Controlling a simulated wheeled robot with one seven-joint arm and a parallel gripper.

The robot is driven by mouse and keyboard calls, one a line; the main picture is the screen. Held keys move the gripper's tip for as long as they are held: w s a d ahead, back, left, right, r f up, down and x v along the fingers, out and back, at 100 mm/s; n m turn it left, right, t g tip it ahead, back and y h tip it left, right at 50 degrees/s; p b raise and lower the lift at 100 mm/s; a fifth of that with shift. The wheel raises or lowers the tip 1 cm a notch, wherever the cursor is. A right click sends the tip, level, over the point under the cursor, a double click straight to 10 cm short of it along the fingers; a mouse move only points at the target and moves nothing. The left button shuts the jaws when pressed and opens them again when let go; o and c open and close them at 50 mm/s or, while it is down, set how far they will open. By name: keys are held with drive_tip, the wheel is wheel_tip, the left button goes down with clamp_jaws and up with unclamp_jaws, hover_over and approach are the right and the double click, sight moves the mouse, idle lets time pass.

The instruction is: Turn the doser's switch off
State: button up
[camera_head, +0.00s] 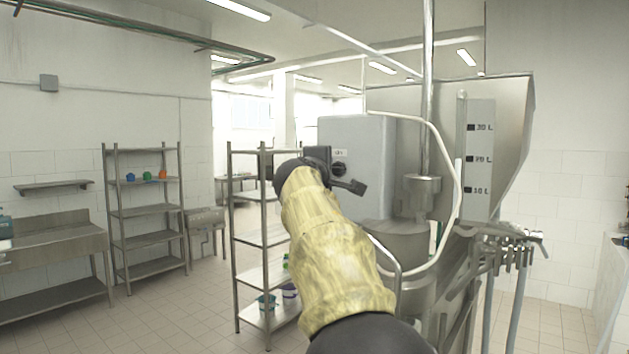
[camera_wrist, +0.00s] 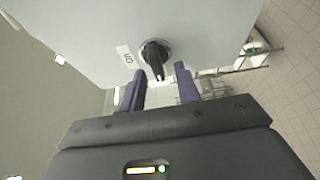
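The doser's switch (camera_head: 339,169) is a black knob on the front of a grey box (camera_head: 365,150), below a small label. In the wrist view the switch (camera_wrist: 155,55) shows as a dark knob on a round base, beside a white label (camera_wrist: 126,57) too small to read surely. My gripper (camera_wrist: 160,72) is open, with its two dark fingers spread and the knob's tip just ahead of the gap between them. I cannot tell whether either finger touches it. In the head view my gripper (camera_head: 354,186) is beside the switch, partly hidden by my wrist.
The large steel hopper (camera_head: 510,140) with a litre scale and pipes stands right of the box. A metal shelf (camera_head: 247,240) with small containers on its lower level stands left of my arm. Another shelf (camera_head: 147,210) and a sink bench (camera_head: 60,240) are farther left. Open floor lies between.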

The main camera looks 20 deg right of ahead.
drive_tip(key=b+v, duration=0.8)
drive_tip(key=v, duration=0.8)
drive_tip(key=shift+s, duration=0.3)
wheel_tip(320, 180, down, 34)
drive_tip(key=w+a+m+g+y, duration=0.2)
drive_tip(key=w+a+g+y, duration=0.1)
drive_tip(key=g+y, duration=0.3)
drive_tip(key=s+f+m+g+y, duration=0.2)
drive_tip(key=s+f+m+g, duration=0.1)
drive_tip(key=s+f, duration=0.7)
drive_tip(key=s+f+m+g+y, duration=0.2)
drive_tip(key=s+f+m, duration=0.4)
drive_tip(key=s+f, duration=0.4)
wheel_tip(320, 180, down, 7)
drive_tip(key=shift+a+r+g, duration=0.1)
drive_tip(key=shift+a+g, duration=0.15)
drive_tip(key=shift+g, duration=0.45)
